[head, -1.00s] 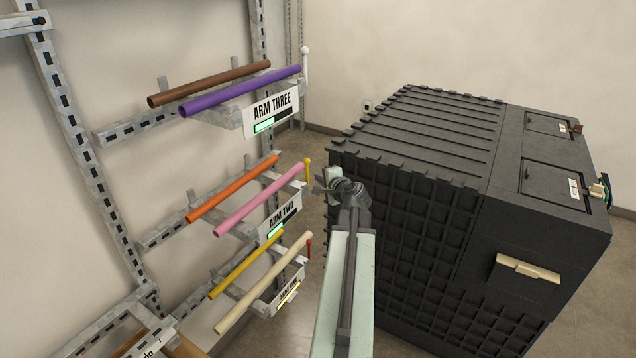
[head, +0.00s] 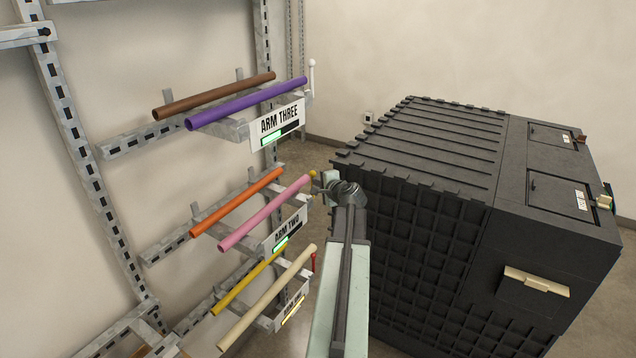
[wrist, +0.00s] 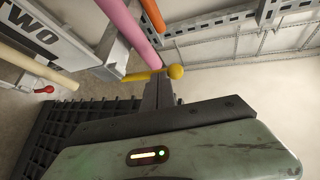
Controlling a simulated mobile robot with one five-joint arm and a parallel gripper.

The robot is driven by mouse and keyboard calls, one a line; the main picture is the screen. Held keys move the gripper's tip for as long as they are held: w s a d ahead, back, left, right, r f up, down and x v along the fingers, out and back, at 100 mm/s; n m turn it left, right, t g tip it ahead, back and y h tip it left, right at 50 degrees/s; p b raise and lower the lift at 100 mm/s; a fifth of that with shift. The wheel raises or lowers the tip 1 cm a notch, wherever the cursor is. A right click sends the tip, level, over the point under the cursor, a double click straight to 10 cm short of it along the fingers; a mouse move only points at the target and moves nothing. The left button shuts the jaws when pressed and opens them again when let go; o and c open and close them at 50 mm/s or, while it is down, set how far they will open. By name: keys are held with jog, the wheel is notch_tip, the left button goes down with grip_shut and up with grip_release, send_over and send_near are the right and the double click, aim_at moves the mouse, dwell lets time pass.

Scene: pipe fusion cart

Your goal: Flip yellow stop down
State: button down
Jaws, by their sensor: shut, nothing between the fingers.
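The yellow stop (head: 313,174) is a thin lever with a ball end, at the outer end of the ARM TWO rack arm (head: 286,230). In the head view only its ball shows clearly beside the pink pipe's end, and it appears upright. The wrist view shows its shaft and ball (wrist: 175,72) right at my fingertips. My gripper (head: 320,187) is shut and empty, just right of the stop. In the wrist view the fingers (wrist: 160,80) overlap the shaft near the ball; I cannot tell whether they touch it.
A pink pipe (head: 262,215) and an orange pipe (head: 235,204) lie on ARM TWO. ARM THREE (head: 280,120) above has a white stop (head: 312,75). A red stop (head: 313,262) stands below. A large black cabinet (head: 420,220) is close on the right.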

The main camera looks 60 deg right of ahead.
jog(key=shift+d, duration=0.15)
jog(key=d+f+m+y, duration=0.2)
jog(key=d+m+y, duration=0.1)
jog(key=d+y, duration=0.1)
jog(key=d+f+m+g+y+p, duration=0.1)
jog(key=d+f+m+y, duration=0.1)
jog(key=d+m+y, duration=0.2)
jog(key=shift+d+f+y+p, duration=0.3)
jog(key=shift+d+f+y, duration=0.15)
jog(key=shift+d, duration=0.4)
jog(key=shift+a+f, duration=0.15)
jog(key=shift+a, duration=0.6)
